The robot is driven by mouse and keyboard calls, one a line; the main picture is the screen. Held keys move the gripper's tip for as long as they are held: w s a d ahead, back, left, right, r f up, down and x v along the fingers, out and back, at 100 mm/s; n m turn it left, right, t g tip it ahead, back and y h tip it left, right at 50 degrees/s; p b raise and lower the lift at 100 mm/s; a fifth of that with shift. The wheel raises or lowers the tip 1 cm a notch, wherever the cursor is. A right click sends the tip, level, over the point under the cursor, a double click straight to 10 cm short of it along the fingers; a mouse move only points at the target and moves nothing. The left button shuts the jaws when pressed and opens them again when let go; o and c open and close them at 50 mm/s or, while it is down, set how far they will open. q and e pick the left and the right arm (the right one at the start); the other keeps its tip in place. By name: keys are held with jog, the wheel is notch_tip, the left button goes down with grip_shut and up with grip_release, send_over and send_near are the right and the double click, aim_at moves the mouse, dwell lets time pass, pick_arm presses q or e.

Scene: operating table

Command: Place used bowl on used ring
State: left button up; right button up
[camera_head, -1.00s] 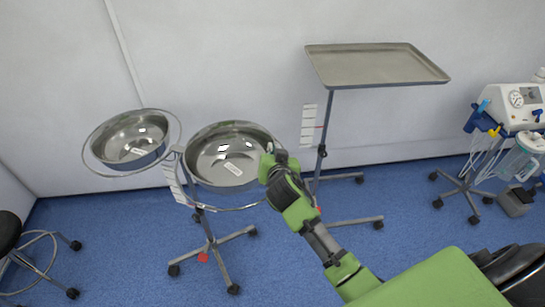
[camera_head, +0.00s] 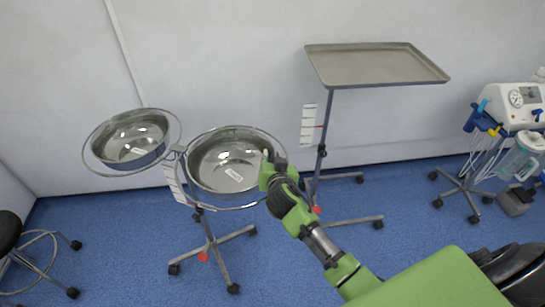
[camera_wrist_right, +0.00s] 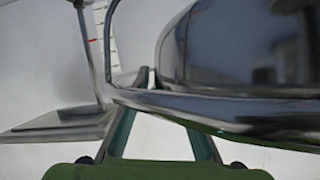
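A steel bowl (camera_head: 226,165) with a small white label sits inside the right ring (camera_head: 222,209) of the two-ring stand in the head view. It looks about level, with its rim near the ring. The label is too small to read. My right gripper (camera_head: 272,158) is at the right side of this bowl and ring. In the right wrist view, its fingers (camera_wrist_right: 163,135) are apart, partly hidden behind the shiny ring bar (camera_wrist_right: 215,106), with the bowl wall (camera_wrist_right: 235,50) at the upper right. I see no bowl edge gripped. My left gripper is not in view.
A second labelled bowl (camera_head: 130,141) sits in the left ring (camera_head: 84,150). A grey tray stand (camera_head: 375,66) stands behind to the right, its pole close to my right arm. A medical device cart (camera_head: 512,110) is at the far right. A stool (camera_head: 10,232) is at the left edge.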

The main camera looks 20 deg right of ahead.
jog(key=shift+r, duration=0.1)
jog(key=shift+s+a, duration=0.1)
jog(key=v, duration=1.2)
